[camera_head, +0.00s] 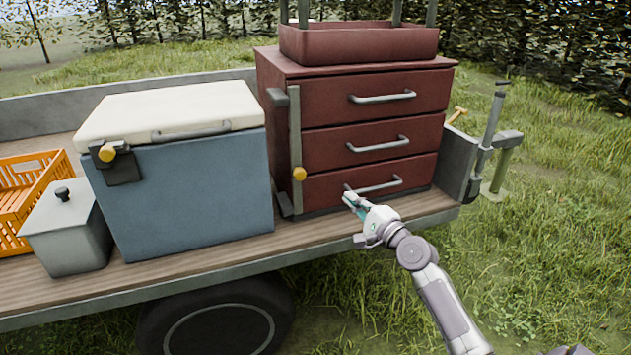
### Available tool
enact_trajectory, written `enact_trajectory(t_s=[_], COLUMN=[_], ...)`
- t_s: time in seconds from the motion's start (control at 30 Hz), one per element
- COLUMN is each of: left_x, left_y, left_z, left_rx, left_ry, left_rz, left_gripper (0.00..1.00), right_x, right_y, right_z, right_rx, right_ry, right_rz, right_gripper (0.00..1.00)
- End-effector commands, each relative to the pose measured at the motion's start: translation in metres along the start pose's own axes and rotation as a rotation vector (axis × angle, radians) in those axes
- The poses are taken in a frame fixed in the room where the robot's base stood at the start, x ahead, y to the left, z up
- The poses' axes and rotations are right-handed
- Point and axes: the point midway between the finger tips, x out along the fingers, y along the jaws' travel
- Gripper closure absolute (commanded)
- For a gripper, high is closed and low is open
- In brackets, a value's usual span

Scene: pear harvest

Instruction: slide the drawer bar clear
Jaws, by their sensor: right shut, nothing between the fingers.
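A red cabinet (277,112) with three drawers stands on a wooden trailer bed. An upright grey drawer bar (296,130) runs along the left edge of the drawer fronts, with a yellow knob (299,174) low on it. Each drawer has a grey handle; the bottom handle (378,187) is closest to my right gripper. My right gripper (349,196) is shut and empty, in front of the bottom drawer near that handle's left end. I cannot tell whether it touches the handle. All three drawers look closed. My left gripper is not in view.
A blue cooler (195,190) with a white lid stands left of the cabinet. A grey lidded bin (68,235) and an orange crate (27,185) stand further left. A red tray (358,45) sits on the cabinet. The trailer bed's front strip is clear.

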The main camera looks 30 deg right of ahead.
Motion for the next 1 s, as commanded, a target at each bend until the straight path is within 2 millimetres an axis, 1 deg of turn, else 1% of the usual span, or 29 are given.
enact_trajectory(t_s=[0.17,0.27,0.33,0.4,0.6,0.63,0.8,1.0], left_x=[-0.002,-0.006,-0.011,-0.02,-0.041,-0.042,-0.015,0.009], left_y=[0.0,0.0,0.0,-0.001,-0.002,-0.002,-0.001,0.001], left_z=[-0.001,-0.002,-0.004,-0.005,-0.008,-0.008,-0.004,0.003], left_rx=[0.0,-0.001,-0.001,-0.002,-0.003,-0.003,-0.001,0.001], left_ry=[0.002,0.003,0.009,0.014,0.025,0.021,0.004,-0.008], left_rz=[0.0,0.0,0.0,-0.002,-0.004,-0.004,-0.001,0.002], left_gripper=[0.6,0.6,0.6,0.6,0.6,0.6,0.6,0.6], right_x=[0.022,0.042,0.056,0.068,0.099,0.101,0.102,0.106], right_y=[-0.001,0.0,0.0,0.001,0.0,0.0,-0.001,-0.001], right_z=[0.0,0.0,0.0,0.0,-0.001,0.002,0.017,0.033], right_rx=[0.0,0.0,0.0,-0.001,-0.001,-0.001,0.0,0.0], right_ry=[-0.001,0.0,0.0,0.0,0.001,0.0,0.0,-0.001], right_rz=[-0.003,-0.003,-0.003,-0.002,-0.002,-0.001,0.0,0.0], right_gripper=[1.0,1.0,1.0,1.0,1.0,1.0,1.0,1.0])
